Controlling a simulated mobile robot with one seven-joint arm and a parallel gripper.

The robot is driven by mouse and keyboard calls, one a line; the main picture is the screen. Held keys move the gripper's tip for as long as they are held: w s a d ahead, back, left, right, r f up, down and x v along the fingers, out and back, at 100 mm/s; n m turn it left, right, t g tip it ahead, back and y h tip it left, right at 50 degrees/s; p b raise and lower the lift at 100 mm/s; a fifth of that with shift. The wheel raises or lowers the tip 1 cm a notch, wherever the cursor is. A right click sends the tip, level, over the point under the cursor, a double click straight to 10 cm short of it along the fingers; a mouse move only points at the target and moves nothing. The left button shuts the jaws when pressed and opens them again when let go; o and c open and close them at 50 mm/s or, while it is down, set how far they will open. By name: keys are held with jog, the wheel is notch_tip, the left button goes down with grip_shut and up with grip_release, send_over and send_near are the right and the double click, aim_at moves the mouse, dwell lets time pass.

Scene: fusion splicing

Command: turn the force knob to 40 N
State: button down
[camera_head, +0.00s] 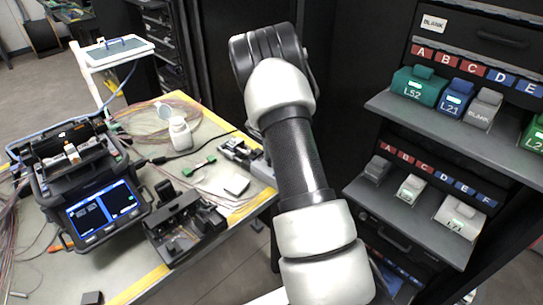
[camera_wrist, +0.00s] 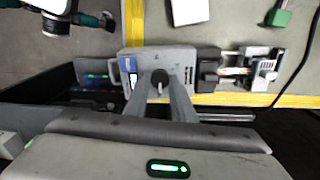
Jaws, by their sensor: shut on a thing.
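A grey tester box (camera_wrist: 193,66) sits at the table edge in the wrist view. Its dark round force knob (camera_wrist: 159,75) is on the face toward me. My gripper (camera_wrist: 161,84) has its two fingers at the knob, one on each side, shut on it. The knob is partly covered by the fingers, and I cannot read a force value or setting. In the head view, part of the tester (camera_head: 258,168) shows behind my arm; my gripper and the knob are hidden there.
A clamp assembly (camera_wrist: 250,68) extends right from the tester. A white block (camera_head: 236,185), a green item (camera_head: 198,167) and a black fixture (camera_head: 182,226) lie on the table. A splicer with a lit screen (camera_head: 103,208) is at left. Shelves with labelled bins (camera_head: 418,86) stand at right.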

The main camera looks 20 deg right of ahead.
jog(key=shift+m, duration=0.6)
jog(key=c, duration=1.8)
grip_release()
notch_tip(320, 180, up, 18)
jog(key=p, duration=0.1)
jog(key=shift+f, duration=0.25)
